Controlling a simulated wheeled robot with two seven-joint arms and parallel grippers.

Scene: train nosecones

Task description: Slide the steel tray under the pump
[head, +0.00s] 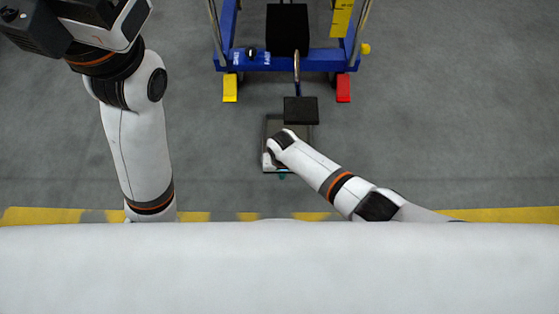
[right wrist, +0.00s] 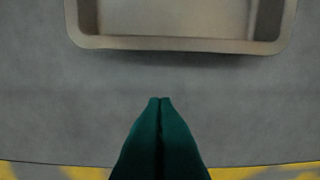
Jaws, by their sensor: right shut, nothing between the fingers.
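The steel tray (head: 272,122) lies on the floor below the blue frame in the head view. My right arm covers much of it. The right wrist view shows its near rim (right wrist: 175,43) and part of its empty inside. My right gripper (head: 282,176) is shut and empty at the tray's near side. Its green fingertips (right wrist: 160,99) are together, with a gap of floor between them and the rim. A black pad (head: 300,109), perhaps part of the pump, overlaps the tray's far right edge in the picture; I cannot tell its height. My left gripper's fingers are out of view.
The blue wheeled frame (head: 287,60) has a yellow foot (head: 230,88) and a red foot (head: 343,88). A curved metal handle (head: 297,65) stands between them. A yellow floor stripe (head: 500,215) runs nearer me. The grey floor to both sides is clear.

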